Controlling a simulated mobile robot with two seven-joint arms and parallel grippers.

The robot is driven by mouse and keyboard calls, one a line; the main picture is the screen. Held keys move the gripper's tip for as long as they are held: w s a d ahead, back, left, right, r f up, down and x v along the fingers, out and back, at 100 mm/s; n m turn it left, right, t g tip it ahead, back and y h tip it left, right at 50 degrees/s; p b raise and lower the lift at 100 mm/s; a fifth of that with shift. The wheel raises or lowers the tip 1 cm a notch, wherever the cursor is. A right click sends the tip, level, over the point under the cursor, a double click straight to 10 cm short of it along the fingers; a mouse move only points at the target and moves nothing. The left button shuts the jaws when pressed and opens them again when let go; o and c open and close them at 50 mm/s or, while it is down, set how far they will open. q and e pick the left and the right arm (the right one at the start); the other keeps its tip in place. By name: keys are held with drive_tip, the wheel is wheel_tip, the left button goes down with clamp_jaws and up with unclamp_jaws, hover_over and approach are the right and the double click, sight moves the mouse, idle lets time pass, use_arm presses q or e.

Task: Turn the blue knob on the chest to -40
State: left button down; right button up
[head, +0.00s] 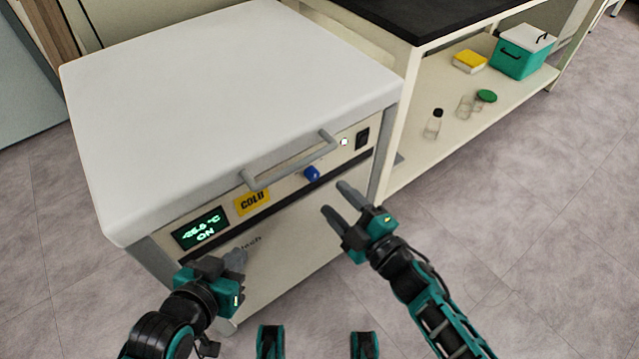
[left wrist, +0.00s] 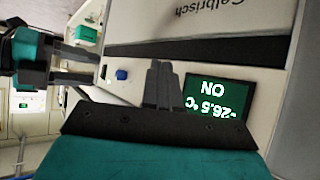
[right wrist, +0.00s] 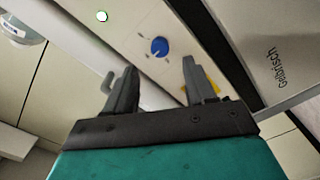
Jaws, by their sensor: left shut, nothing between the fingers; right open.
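The blue knob (head: 311,173) is on the front panel of the white chest (head: 230,95), below the right part of the lid handle. It also shows in the left wrist view (left wrist: 121,75) and the right wrist view (right wrist: 159,46). The lit display (head: 201,229) seems to read -26.5 °C and ON; it is upside down in the left wrist view (left wrist: 217,97). My right gripper (head: 334,198) is open and empty, apart from the knob, a little below and right of it. My left gripper (head: 238,257) is shut and empty, in front of the panel's lower left.
A grey handle (head: 290,162) juts out above the knob. A yellow COLD label (head: 251,201), a white round button (head: 344,142) and a black switch (head: 362,138) share the panel. A shelf (head: 420,160) with glassware and boxes stands at right. The floor at lower right is clear.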

sight(316, 178)
drive_tip(key=b+x, duration=0.1)
drive_tip(key=x, duration=0.5)
drive_tip(key=shift+w+a, duration=0.2)
drive_tip(key=shift+w, duration=0.15)
clamp_jaws()
